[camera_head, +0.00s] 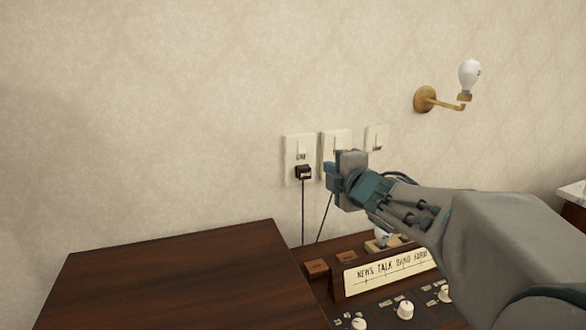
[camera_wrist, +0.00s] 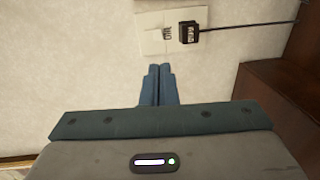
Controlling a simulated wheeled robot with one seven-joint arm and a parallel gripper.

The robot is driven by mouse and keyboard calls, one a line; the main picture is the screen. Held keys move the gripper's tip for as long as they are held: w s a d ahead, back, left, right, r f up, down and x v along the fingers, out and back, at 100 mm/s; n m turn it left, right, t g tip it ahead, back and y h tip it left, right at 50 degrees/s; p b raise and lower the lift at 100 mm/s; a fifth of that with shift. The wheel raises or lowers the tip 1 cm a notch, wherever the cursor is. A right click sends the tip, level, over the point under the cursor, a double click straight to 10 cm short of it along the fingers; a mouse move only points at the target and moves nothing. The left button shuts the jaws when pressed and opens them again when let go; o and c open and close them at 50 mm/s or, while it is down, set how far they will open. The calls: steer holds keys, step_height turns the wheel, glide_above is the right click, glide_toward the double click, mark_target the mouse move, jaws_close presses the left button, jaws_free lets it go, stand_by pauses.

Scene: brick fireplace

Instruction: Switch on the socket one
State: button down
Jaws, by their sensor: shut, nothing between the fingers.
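Two white wall sockets and a smaller white plate (camera_head: 377,138) sit in a row on the wall. The left socket (camera_head: 291,147) has a rocker switch (camera_head: 301,150) and a black plug (camera_head: 304,172) below it. The middle socket (camera_head: 329,138) shows its upper part; my gripper (camera_head: 331,178) covers the lower part. I cannot read which is socket one. My gripper is shut and empty. In the wrist view its closed blue fingers (camera_wrist: 158,67) point at a socket plate (camera_wrist: 150,42) with a switch (camera_wrist: 167,32) and black plug (camera_wrist: 188,32), apparently just short of the plate.
A dark wooden top (camera_head: 190,275) fills the lower left. A radio-like panel (camera_head: 390,270) with lettering and several knobs lies below my arm. Cords (camera_head: 303,215) hang from the sockets. A brass wall lamp with a bulb (camera_head: 470,75) is at upper right. The wall above is clear.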

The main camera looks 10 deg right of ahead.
mark_target(303, 152)
stand_by(0.3)
steer(key=b+x, duration=0.1)
steer(key=x, duration=1.3)
steer(key=shift+a+b, duration=0.1)
steer(key=shift+b, duration=0.2)
